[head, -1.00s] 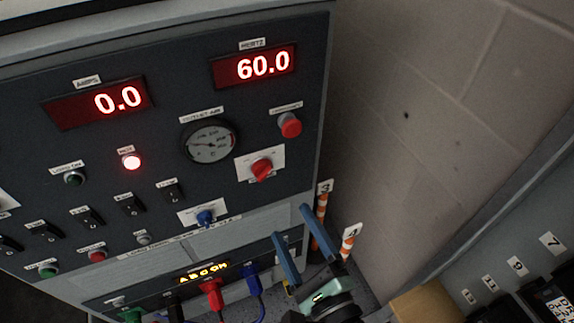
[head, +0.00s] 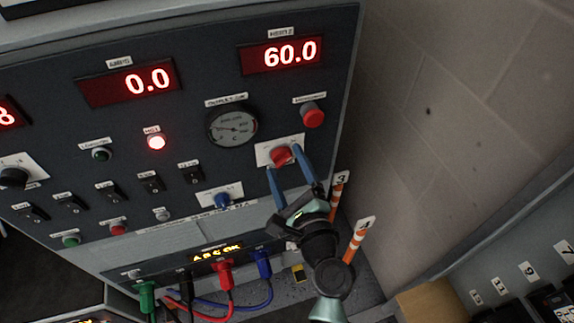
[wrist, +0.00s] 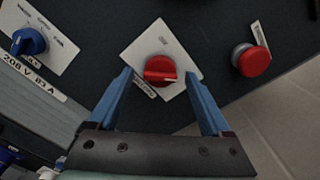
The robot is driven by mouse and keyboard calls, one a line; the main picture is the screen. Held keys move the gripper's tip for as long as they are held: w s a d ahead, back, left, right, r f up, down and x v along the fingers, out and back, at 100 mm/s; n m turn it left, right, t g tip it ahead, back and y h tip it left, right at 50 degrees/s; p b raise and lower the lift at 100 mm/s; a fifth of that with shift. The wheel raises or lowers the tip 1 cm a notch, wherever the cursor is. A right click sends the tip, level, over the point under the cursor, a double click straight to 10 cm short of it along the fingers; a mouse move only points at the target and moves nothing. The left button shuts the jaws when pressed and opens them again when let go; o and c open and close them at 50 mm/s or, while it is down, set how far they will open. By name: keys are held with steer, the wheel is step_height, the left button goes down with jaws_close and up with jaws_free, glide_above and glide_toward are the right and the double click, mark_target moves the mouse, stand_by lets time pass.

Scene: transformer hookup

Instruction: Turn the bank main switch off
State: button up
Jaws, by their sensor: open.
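The red rotary switch (head: 281,156) sits on a white square plate on the dark panel, below and right of the dial gauge. I cannot read its label or its setting. In the wrist view the red knob (wrist: 160,70) lies ahead, between and a little beyond my fingertips, with its raised grip running roughly sideways. My gripper (head: 285,160) is open, with its two blue fingers on either side of the knob in the head view. The fingers (wrist: 164,82) also show in the wrist view, with nothing between them held. Whether they touch the panel I cannot tell.
A red mushroom button (head: 312,116) is just up and right of the switch. A blue knob (head: 221,199) is at lower left. Plugged cables (head: 226,275) hang below, and orange-striped posts (head: 358,240) stand at the right. The lit HOT lamp (head: 156,142) is left.

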jaws_close()
stand_by(0.5)
steer(key=shift+f+n+b, duration=0.1)
steer(key=shift+n+b, duration=0.2)
steer(key=shift+b, duration=0.05)
steer(key=shift+n+b, duration=6.55)
steer(key=shift+n, duration=2.05)
